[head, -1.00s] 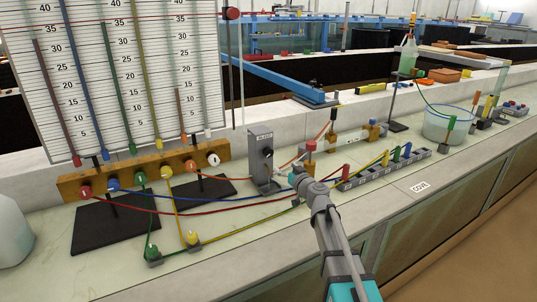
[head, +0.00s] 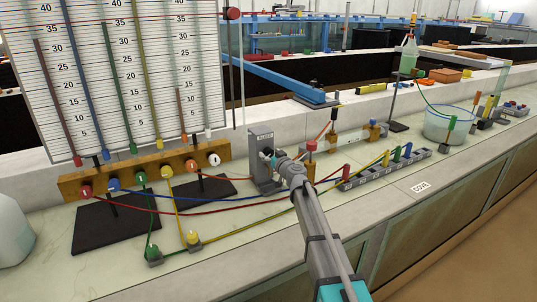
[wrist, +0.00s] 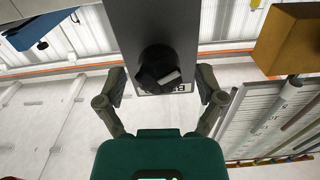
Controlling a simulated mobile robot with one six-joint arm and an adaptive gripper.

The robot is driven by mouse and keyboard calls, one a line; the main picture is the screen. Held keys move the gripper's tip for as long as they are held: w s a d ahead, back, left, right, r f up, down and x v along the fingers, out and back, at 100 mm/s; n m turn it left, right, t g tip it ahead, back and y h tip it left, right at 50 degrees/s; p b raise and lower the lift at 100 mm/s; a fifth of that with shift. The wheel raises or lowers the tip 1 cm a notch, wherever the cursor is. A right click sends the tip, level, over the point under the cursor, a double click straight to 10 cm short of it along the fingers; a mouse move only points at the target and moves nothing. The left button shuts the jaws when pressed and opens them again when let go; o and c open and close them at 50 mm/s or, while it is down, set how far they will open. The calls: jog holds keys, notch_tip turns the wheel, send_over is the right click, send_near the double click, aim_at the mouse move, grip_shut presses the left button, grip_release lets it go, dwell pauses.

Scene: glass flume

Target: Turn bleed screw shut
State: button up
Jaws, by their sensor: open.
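The bleed screw is a black knob (wrist: 158,68) with a pale pointer mark, on the face of a grey upright block (head: 261,182) labelled BLEED. In the wrist view the block (wrist: 150,22) hangs from the top and its label shows upside down. My gripper (wrist: 163,80) is open, with one finger on each side of the knob and clear gaps to it. In the head view my gripper (head: 272,157) is at the block's upper face and mostly covers the knob.
A wooden manifold (head: 145,180) with coloured hoses and a gauge board (head: 115,90) stand left of the block. A row of grey clips (head: 385,165) and a water tub (head: 447,125) are to the right. Hoses cross the bench below my arm.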

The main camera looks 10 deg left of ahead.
jog(key=shift+w, duration=0.1)
jog(key=c, duration=1.1)
jog(key=shift+a, duration=0.3)
jog(key=shift+c, duration=0.2)
jog(key=shift+d, duration=0.15)
